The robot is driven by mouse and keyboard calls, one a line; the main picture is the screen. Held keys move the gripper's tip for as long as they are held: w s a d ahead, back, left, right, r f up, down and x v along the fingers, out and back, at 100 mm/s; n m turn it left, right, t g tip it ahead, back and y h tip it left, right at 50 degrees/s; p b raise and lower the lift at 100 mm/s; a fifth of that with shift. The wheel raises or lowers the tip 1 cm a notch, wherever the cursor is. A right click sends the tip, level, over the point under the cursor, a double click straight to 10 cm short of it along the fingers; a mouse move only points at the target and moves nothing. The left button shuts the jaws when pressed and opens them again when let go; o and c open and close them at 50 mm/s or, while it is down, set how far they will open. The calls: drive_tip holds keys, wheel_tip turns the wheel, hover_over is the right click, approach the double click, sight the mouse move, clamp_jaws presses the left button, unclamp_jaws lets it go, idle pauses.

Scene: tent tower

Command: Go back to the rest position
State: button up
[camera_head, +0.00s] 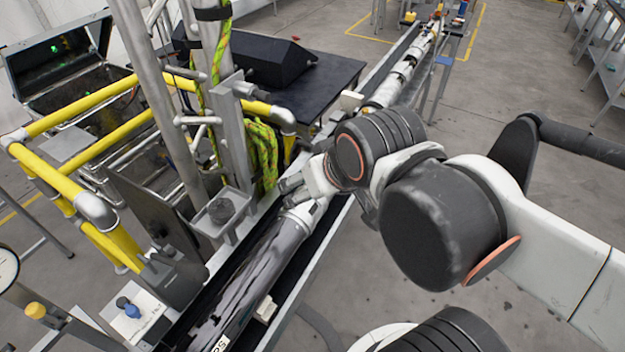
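My arm reaches in from the right, and my gripper (288,192) is above the long dark trough left of the picture's middle. Its grey fingers point left, beside the hanging yellow-green rope. A glossy dark tube with a white collar (303,213) lies in the trough just below the gripper. I cannot tell whether the fingers touch it. The wrist hides part of the gripper and of the tube, so the finger gap is not clear.
Yellow railings (122,132), a metal post (165,95) and a yellow-green rope (263,155) stand close left of the gripper. A small metal tray (222,212) holds a dark lump. An open black case (62,62) is at the back left. Grey floor (545,85) is free at the right.

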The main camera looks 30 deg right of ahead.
wheel_tip(320, 180, down, 13)
drive_tip(key=b, duration=1.3)
drive_tip(key=shift+f, duration=0.1)
